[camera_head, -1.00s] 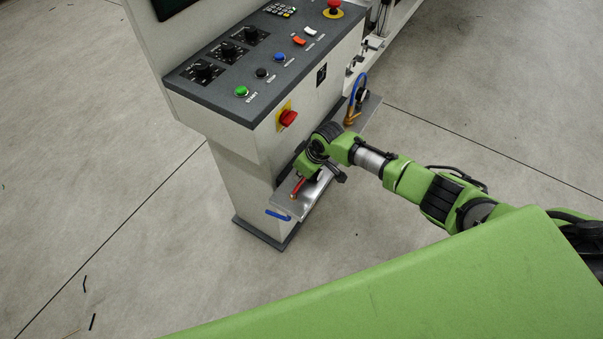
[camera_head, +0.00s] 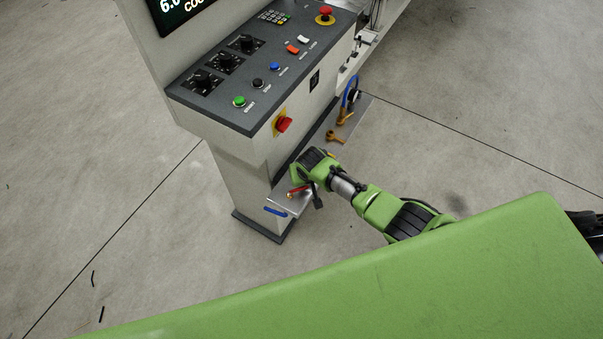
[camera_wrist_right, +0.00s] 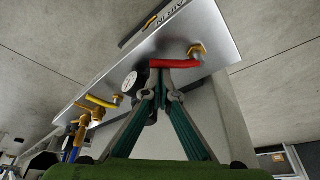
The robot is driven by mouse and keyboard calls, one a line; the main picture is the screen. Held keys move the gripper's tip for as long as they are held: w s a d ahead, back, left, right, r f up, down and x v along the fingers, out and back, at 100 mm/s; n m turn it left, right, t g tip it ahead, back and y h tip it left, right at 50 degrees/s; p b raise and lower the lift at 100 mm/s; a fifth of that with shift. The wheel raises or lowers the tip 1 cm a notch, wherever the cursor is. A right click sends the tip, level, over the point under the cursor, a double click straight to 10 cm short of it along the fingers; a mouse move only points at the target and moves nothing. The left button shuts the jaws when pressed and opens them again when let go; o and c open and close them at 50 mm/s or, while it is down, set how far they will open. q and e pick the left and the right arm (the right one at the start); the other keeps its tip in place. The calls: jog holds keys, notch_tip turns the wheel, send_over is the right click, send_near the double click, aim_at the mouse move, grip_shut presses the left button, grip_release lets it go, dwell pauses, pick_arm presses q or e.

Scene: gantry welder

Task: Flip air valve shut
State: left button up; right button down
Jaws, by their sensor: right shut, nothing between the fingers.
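A valve with a red lever (camera_head: 299,189) and a brass fitting sits on the metal plate (camera_head: 294,204) low on the machine's side. In the wrist view the red lever (camera_wrist_right: 176,64) lies roughly along the plate, with its brass fitting at the right end. My right gripper (camera_wrist_right: 163,76) is shut and empty, its fingertips at the lever's free end; I cannot tell whether they touch. In the head view my right wrist largely hides the gripper. My left gripper is not in view.
A blue handle (camera_head: 276,211) is at the plate's near end. A yellow-lever valve (camera_head: 336,137) and a blue hose (camera_head: 350,93) are farther along. A round gauge (camera_wrist_right: 130,82) sits beside my fingers. The control panel (camera_head: 240,75) overhangs above; the floor around is open.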

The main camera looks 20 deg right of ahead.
jog(key=shift+s+m+h+p, duration=0.35)
jog(key=shift+s+m, duration=0.2)
jog(key=shift+m, duration=0.35)
jog(key=shift+s+a+m+h, duration=0.1)
jog(key=shift+s+m+h, duration=0.25)
jog(key=shift+m, duration=0.65)
jog(key=m, duration=0.1)
jog(key=s+m, duration=0.1)
jog(key=m+g+h, duration=0.1)
jog(key=m, duration=0.1)
jog(key=shift+s+a, duration=0.3)
jog(key=shift+s, duration=0.1)
jog(key=shift+s+a, duration=0.1)
jog(key=shift+s, duration=0.15)
